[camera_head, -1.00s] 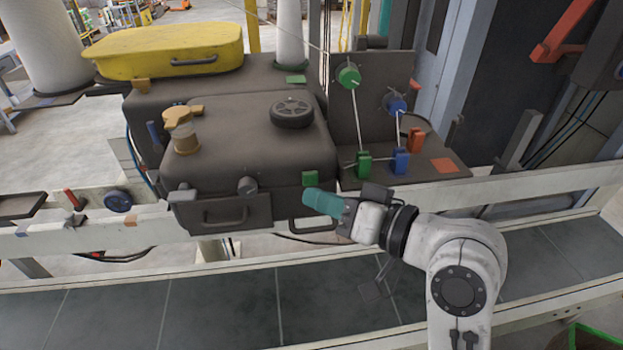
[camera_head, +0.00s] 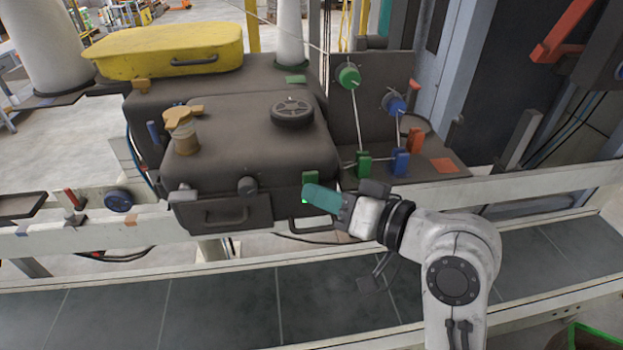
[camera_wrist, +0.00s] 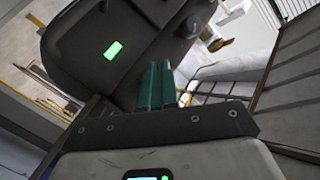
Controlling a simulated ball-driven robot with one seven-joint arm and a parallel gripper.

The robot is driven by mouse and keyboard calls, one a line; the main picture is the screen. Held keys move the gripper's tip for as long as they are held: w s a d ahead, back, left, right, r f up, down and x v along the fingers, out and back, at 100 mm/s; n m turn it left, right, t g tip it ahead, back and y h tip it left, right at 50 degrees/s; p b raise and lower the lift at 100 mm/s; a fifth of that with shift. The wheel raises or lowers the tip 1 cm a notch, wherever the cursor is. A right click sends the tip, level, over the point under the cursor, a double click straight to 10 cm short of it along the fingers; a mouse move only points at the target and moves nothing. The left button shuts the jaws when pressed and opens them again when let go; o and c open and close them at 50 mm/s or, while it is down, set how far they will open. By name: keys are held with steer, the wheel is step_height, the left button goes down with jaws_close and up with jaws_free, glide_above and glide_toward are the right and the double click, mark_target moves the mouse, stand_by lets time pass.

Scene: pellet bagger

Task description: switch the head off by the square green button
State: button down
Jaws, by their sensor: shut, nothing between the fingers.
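The square green button (camera_head: 311,178) sits at the front right corner of the dark machine head (camera_head: 245,150) in the head view. My gripper (camera_head: 308,193) has its teal fingers shut and empty, with the tips just below and in front of the button; I cannot tell whether they touch it. A bright green patch shows under the fingertips. In the wrist view, a lit green rectangle (camera_wrist: 113,50) is on a dark housing (camera_wrist: 80,45), up and left of my fingertips (camera_wrist: 157,68). I cannot tell whether it is the same button.
A wheel-like black knob (camera_head: 292,112) and a tan tap-like fitting (camera_head: 183,128) stand on the head. Green (camera_head: 363,164) and blue (camera_head: 400,162) blocks stand to its right. A yellow case (camera_head: 170,50) lies behind. A pale rail runs below.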

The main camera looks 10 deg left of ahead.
steer(key=shift+w+a, duration=0.15)
steer(key=shift+w, duration=0.35)
stand_by(0.5)
steer(key=shift+s, duration=0.15)
steer(key=shift+s+d+p, duration=0.3)
steer(key=shift+s+p, duration=0.05)
steer(key=shift+s, duration=0.45)
steer(key=s+d+p, duration=0.1)
steer(key=s, duration=0.4)
steer(key=shift+s+d+p, duration=0.3)
steer(key=shift+s, duration=0.1)
stand_by(2.3)
